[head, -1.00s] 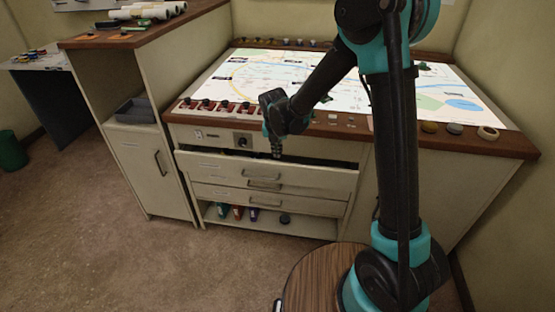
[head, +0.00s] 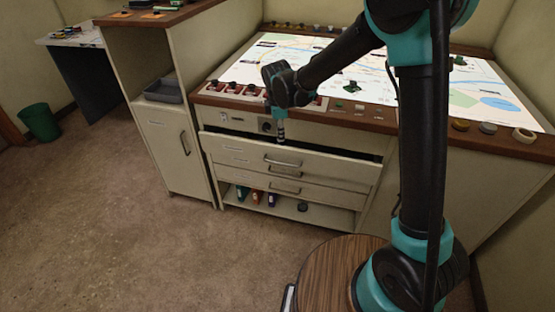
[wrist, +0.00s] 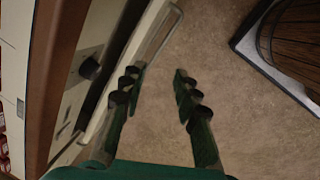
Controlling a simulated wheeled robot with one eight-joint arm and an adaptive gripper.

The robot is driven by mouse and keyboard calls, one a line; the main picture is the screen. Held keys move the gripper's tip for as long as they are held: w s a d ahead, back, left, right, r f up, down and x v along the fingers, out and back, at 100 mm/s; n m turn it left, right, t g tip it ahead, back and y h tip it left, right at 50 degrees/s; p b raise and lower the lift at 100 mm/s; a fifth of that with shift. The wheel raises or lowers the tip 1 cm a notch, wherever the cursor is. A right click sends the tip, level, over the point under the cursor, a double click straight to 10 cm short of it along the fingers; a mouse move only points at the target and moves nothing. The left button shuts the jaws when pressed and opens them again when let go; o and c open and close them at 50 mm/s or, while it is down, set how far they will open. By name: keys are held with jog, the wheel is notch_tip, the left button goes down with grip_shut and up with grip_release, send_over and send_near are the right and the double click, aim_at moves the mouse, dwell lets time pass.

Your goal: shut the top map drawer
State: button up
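The top map drawer (head: 240,152) is the upper cream drawer under the map console. It stands partly out, with a dark gap above its front edge. Its bar handle (head: 282,161) faces the room and also shows in the wrist view (wrist: 165,35). My gripper (head: 281,140) points down by the drawer's upper front edge, near its middle. In the wrist view my gripper (wrist: 157,80) is open, with carpet between the fingers and nothing held. The left finger overlaps the drawer front; I cannot tell whether it touches.
A lower drawer (head: 300,190) is beneath, above an open shelf (head: 322,216) with several small containers. The lit map table (head: 300,60) has a brown wooden edge. A cabinet (head: 165,150) stands at left and a green bin (head: 40,122) beyond it. Carpet in front is clear.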

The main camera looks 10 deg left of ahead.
aim_at(277, 163)
jog(key=w+f+m, duration=0.1)
jog(key=f, duration=0.4)
jog(key=a+f+m, duration=0.1)
jog(key=f, duration=0.5)
jog(key=w+a+f+m, duration=0.1)
jog(key=f+m, duration=0.1)
jog(key=f, duration=0.4)
jog(key=shift+w, duration=0.35)
grip_shut()
jog(key=shift+w, duration=0.1)
